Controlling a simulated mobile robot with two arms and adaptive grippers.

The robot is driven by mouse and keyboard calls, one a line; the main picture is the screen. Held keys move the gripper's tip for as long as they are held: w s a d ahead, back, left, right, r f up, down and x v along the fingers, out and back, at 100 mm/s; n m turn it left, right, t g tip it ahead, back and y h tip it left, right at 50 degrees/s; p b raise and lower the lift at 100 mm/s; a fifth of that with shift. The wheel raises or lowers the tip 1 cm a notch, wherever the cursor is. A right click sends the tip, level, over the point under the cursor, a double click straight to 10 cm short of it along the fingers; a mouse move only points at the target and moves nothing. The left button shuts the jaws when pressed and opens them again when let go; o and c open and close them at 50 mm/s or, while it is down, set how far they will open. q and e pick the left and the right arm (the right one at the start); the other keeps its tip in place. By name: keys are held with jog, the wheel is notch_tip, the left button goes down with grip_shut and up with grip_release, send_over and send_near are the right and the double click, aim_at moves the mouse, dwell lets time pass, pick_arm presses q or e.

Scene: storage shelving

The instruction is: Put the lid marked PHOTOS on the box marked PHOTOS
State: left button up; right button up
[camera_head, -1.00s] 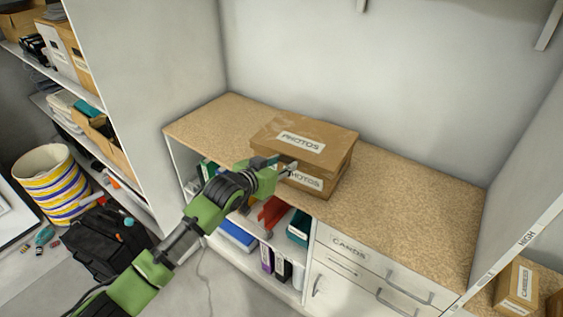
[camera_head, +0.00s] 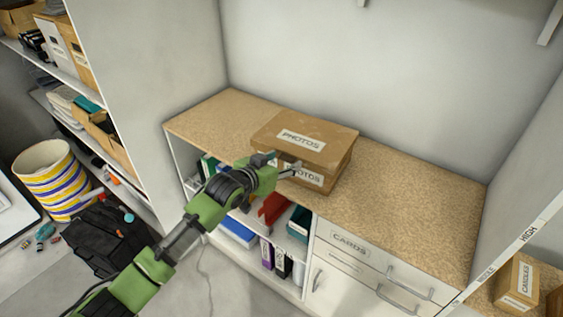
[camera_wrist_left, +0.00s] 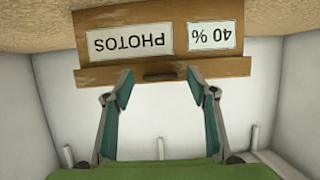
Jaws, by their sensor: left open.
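The brown cardboard lid marked PHOTOS (camera_head: 325,130) lies flat on top of the box marked PHOTOS (camera_head: 332,180), on the cork-coloured counter. In the left wrist view, which is upside down, the lid's rim (camera_wrist_left: 105,76) runs along the box front (camera_wrist_left: 180,14), with a dark slot at its middle. The box front carries PHOTOS and 40 % labels. My left gripper (camera_head: 286,167) is in front of the box and hides part of its label. In the wrist view the fingers (camera_wrist_left: 158,87) are apart at the lid's rim, with nothing held. My right gripper is not seen.
The counter (camera_head: 410,205) is clear right of the box and at its left end. A drawer marked CARDS (camera_head: 350,243) and open shelves with binders are below. A tall shelf unit stands left, a striped basket (camera_head: 50,180) on the floor. A small box (camera_head: 517,282) is at lower right.

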pick_arm(q)
jog(key=v, duration=1.2)
jog(key=shift+f, duration=0.1)
